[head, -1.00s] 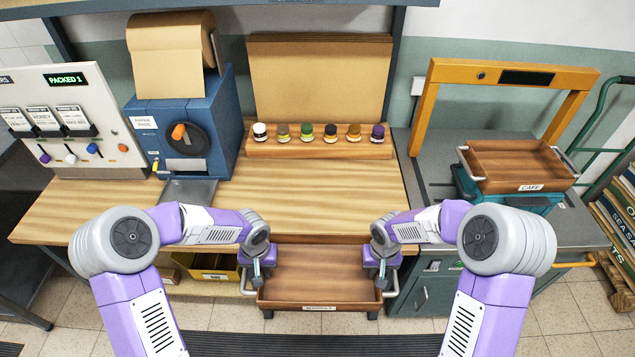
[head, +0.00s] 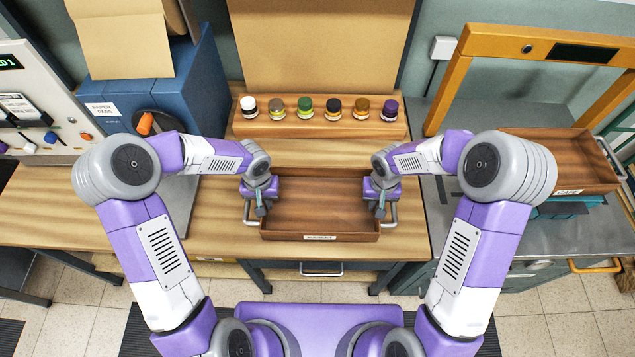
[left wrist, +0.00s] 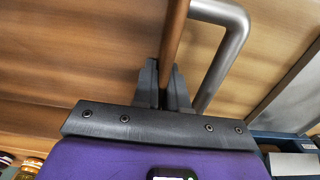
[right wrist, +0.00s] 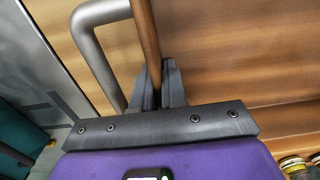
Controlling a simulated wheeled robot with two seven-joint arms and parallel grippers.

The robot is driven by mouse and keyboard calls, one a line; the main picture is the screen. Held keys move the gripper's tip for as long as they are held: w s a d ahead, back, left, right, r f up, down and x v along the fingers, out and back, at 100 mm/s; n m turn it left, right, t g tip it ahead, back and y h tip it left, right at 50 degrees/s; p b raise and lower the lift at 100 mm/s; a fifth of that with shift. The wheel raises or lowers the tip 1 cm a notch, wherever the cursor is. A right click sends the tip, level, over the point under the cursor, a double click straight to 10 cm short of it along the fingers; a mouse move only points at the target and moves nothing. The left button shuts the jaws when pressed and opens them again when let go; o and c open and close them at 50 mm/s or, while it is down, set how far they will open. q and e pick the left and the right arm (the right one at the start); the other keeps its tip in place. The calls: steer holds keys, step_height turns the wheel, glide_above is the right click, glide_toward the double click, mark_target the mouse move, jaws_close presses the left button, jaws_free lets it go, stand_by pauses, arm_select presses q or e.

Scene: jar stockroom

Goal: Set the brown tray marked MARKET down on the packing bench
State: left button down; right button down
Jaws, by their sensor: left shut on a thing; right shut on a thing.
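The brown tray (head: 319,212) is an empty wooden box with a small white label on its front wall and a metal handle at each end. It is over the front middle of the wooden packing bench (head: 60,215); whether its base touches the top I cannot tell. My left gripper (head: 260,206) is shut on the tray's left end wall, beside the handle; the wall also shows between the fingers in the left wrist view (left wrist: 170,45). My right gripper (head: 381,206) is shut on the right end wall, seen edge-on in the right wrist view (right wrist: 147,40).
A wooden rack (head: 318,126) with several small jars stands behind the tray. A blue paper machine (head: 150,85) stands at the left. At the right, a second brown tray marked CAFE (head: 565,165) sits near an orange frame (head: 455,80).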

arm_select(q)
steer(key=shift+s, duration=0.2)
arm_select(e)
steer(key=shift+s, duration=0.2)
arm_select(q)
steer(key=shift+w+f, duration=0.1)
arm_select(e)
steer(key=shift+w+f, duration=0.1)
